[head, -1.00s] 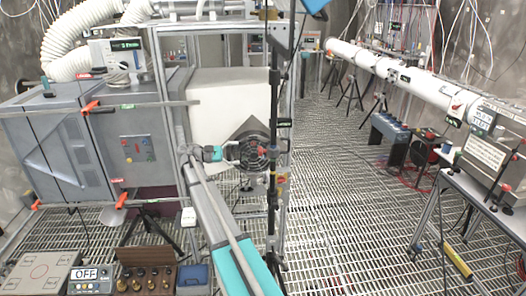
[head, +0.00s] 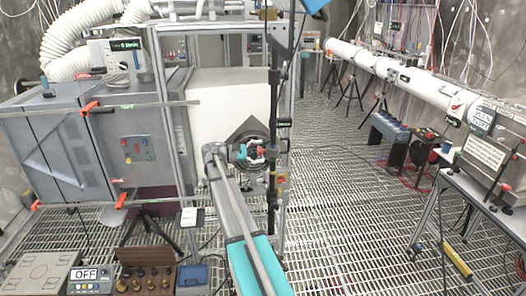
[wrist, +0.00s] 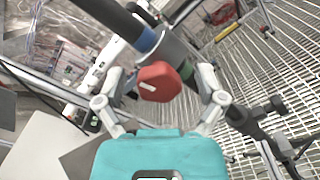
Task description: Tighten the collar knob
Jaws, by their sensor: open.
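The collar knob is a red faceted knob (wrist: 155,84) with a pale mark on its face. It sits on a grey collar (wrist: 174,52) around a dark pole (wrist: 225,97), below a blue band. In the wrist view my gripper (wrist: 161,80) is open, with one finger on each side of the knob. Whether either finger touches it I cannot tell. In the head view my gripper (head: 252,152) is at the upright black pole (head: 273,110), with the red knob (head: 261,152) small and partly hidden between the fingers.
A white panel (head: 215,110) and grey cabinet (head: 60,150) stand left of the pole. A wooden block with several brass pieces (head: 146,275) is at the lower left. A bench with a metal box (head: 490,160) is at the right. The grating floor (head: 335,210) between is mostly clear.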

